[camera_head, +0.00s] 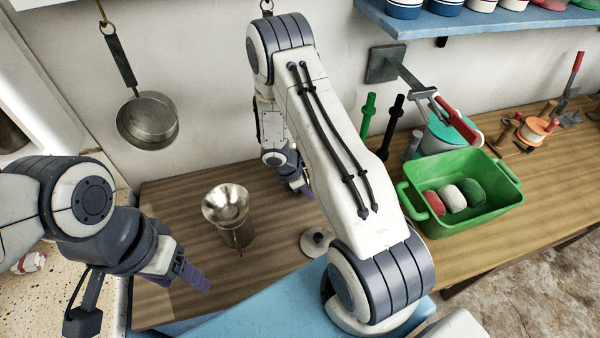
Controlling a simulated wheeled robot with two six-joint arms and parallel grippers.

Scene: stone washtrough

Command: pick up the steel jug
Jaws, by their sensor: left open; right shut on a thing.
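The steel jug (228,212) stands on the brown wooden board, its wide shiny mouth facing up and a thin handle at its front. My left gripper (192,275) is open and empty, in front of the jug and to its left, apart from it. My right gripper (303,187) is behind my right arm, to the right of the jug and apart from it. Its fingers are partly hidden by my arm. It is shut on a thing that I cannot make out.
A small pale round object (316,241) lies right of the jug. A green tub (465,220) holds red, white and green rolls. A steel pan (147,120) hangs on the wall. A blue shelf (480,22) juts out at upper right. Bare board (180,205) lies left of the jug.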

